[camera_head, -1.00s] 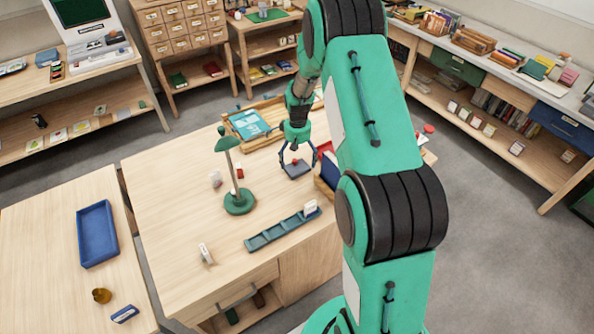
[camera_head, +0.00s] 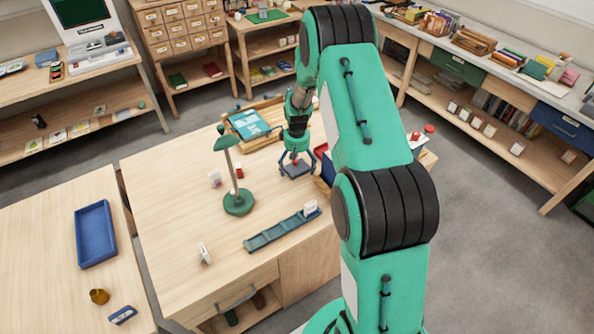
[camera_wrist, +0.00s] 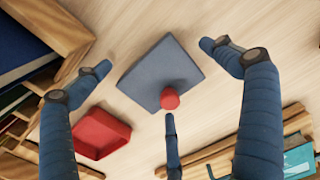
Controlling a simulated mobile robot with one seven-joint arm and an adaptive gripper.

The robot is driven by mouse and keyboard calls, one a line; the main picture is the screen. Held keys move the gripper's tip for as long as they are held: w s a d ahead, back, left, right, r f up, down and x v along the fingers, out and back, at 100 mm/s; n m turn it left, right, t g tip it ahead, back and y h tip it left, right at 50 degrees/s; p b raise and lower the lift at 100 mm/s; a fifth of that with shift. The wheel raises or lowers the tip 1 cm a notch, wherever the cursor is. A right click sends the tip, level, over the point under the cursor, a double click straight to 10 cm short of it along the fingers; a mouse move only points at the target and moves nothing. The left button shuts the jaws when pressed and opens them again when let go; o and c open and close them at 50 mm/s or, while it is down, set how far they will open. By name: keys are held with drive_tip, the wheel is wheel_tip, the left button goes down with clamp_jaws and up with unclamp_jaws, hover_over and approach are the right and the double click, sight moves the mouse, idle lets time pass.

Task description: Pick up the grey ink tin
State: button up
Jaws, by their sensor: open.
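The grey ink tin, as I take it, is the flat, square, blue-grey piece (camera_head: 299,170) on the wooden table; it also shows in the wrist view (camera_wrist: 150,72). A round red knob (camera_wrist: 169,98) stands up from it near one edge. My gripper (camera_head: 297,165) is over the tin, pointing down. In the wrist view my gripper (camera_wrist: 158,72) has its blue fingers spread wide around the tin, with gaps between them and its edges. Nothing is held. The exact height of the fingertips above the table is hard to tell.
A shallow red tray (camera_wrist: 101,134) lies close to the tin. A wooden holder (camera_wrist: 62,22) with dark upright items stands beside it. A green lamp (camera_head: 238,201), a long green tray (camera_head: 281,230) and a wooden frame with a teal sheet (camera_head: 249,124) share the table. Its front left is mostly clear.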

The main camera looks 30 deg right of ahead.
sight(297, 167)
drive_tip(key=shift+c, duration=0.5)
drive_tip(key=c, duration=1.8)
drive_tip(key=shift+r, duration=0.1)
drive_tip(key=shift+r+p, duration=0.8)
drive_tip(key=shift+r, duration=4.1)
